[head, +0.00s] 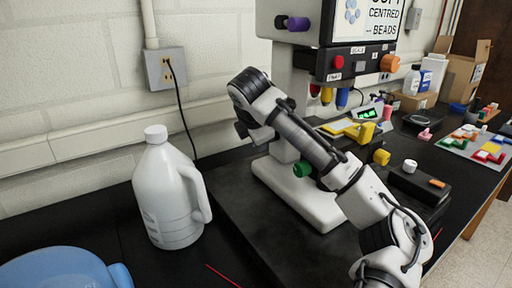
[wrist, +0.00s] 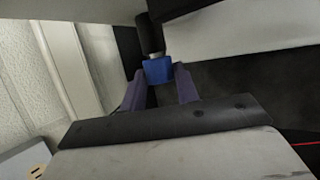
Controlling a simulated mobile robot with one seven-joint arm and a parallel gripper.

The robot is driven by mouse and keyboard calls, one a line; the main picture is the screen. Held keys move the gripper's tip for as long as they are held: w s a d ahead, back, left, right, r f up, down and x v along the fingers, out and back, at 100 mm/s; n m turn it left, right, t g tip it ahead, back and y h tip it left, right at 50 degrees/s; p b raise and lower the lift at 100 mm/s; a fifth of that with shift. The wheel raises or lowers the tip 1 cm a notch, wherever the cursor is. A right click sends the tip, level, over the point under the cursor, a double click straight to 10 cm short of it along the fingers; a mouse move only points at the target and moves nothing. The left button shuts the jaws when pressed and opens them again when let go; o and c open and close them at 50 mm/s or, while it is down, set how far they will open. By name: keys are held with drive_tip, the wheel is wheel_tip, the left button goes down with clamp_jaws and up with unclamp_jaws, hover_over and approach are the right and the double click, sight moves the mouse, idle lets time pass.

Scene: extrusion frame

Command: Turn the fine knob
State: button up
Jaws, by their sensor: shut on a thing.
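In the wrist view, a small blue knob (wrist: 158,70) sits at the end of a dark shaft that comes from a pale body above. My gripper (wrist: 160,84) has its two dark purple fingers on either side of the knob, shut on it. In the head view, the white instrument (head: 325,212) stands behind my arm. My arm hides the blue knob and the fingertips there. A green knob (head: 302,169) shows low on the instrument's side. A purple knob (head: 297,24) and an orange knob (head: 390,63) are on its upper part.
A white jug (head: 168,190) stands left of the instrument, and a blue container (head: 62,270) is at the lower left. A wall outlet (head: 166,69) has a cord hanging from it. A black box (head: 418,186), bottles and cartons stand to the right.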

drive_tip(key=shift+f+t+y+b, duration=0.3)
drive_tip(key=shift+t+b, duration=0.2)
drive_tip(key=shift+r, duration=0.2)
drive_tip(key=o, duration=1)
drive_tip(key=shift+c, duration=0.2)
drive_tip(key=shift+s, duration=0.1)
drive_tip(key=b+v, duration=0.2)
drive_tip(key=v, duration=1.1)
drive_tip(key=shift+s+r, duration=0.2)
drive_tip(key=shift+s, duration=0.2)
drive_tip(key=shift+d, duration=0.1)
